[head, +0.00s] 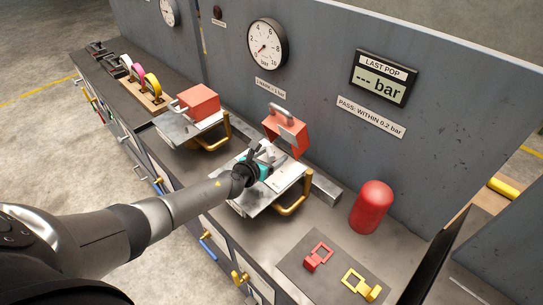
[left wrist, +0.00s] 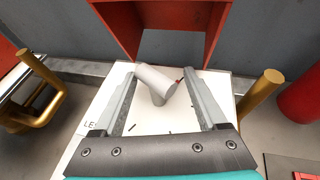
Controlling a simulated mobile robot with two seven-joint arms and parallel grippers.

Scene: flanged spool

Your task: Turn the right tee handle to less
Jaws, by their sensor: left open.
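The right tee handle (left wrist: 156,84) is a light grey cross bar on a short stem, standing on a white plate (left wrist: 85,130) in the left wrist view. Its bar lies slanted between my fingers, and I see no clear contact. A small red mark shows at its right end. Printed letters "LE" show at the plate's left edge; the rest is hidden. My left gripper (left wrist: 160,76) is open, one finger on each side of the handle. In the head view my left gripper (head: 262,161) is over the right station, largely hiding the handle. My right gripper is not in view.
A raised red cover (head: 287,133) stands behind the handle. Gold bars (head: 293,201) flank the plate. The left station has a red cover (head: 199,103) down. A red cylinder (head: 371,207) and red and yellow tags (head: 318,257) are to the right. A gauge (head: 267,44) hangs above.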

